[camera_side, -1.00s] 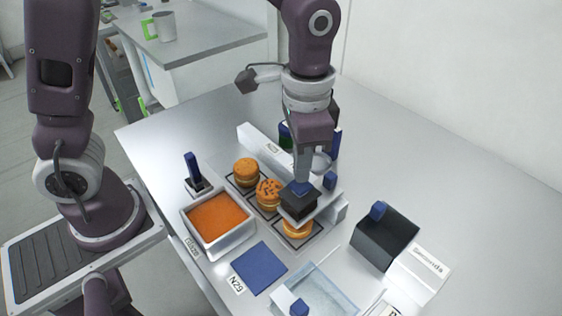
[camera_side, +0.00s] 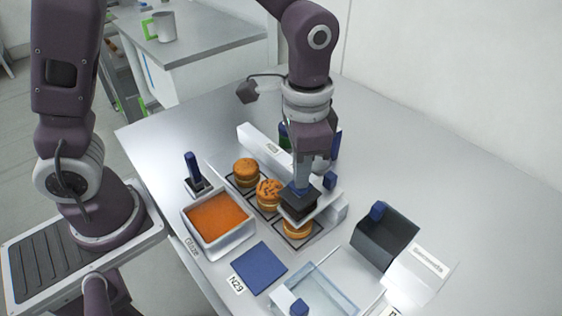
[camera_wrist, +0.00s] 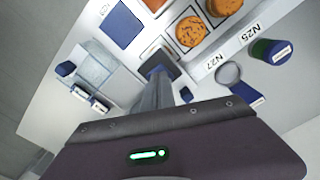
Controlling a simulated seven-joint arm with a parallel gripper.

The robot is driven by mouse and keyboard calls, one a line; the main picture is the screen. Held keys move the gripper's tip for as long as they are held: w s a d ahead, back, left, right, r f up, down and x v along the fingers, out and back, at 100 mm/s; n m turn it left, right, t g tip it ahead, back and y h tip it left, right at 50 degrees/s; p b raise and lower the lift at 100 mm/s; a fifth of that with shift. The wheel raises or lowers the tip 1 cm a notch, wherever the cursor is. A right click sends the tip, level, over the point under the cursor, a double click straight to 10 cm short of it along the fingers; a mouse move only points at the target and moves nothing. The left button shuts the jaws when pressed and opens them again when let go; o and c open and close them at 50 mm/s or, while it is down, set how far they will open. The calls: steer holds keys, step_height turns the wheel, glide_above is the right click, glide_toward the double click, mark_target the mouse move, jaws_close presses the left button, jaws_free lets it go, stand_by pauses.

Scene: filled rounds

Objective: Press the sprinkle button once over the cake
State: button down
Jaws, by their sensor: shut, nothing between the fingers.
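Several round orange cakes stand in a row on dark-edged square plates: a plain back one (camera_side: 246,171), a middle one with dark specks (camera_side: 268,193) and a front one (camera_side: 297,230). A dark sprinkle dispenser (camera_side: 297,209) sits above the front cake and hides part of its top. The sprinkle button is not clearly visible; the dispenser's blue top is mostly behind my fingertips. My gripper (camera_side: 301,186) is shut and points down, with its tips at the dispenser's top; contact is hard to tell. In the wrist view the tips (camera_wrist: 157,72) meet the dark dispenser.
A white tray of orange glaze (camera_side: 217,218) and a blue-handled tool (camera_side: 195,174) stand left. A blue square (camera_side: 259,268) and a clear bin (camera_side: 325,289) lie in front. A black box (camera_side: 384,241) stands right. A white rail (camera_side: 262,142) runs behind the cakes.

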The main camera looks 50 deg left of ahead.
steer(key=shift+f, duration=0.55)
steer(key=shift+r, duration=1.3)
steer(key=shift+r, duration=3)
steer(key=s+a+r+n+t, duration=0.2)
steer(key=s+a+n, duration=0.1)
steer(key=s+a, duration=0.3)
steer(key=s+a+r+n+t, duration=0.2)
steer(key=s+a, duration=0.4)
steer(key=s, duration=0.3)
steer(key=shift+r+n+t, duration=0.3)
steer(key=shift+n+t, duration=0.2)
steer(key=shift+t, duration=0.3)
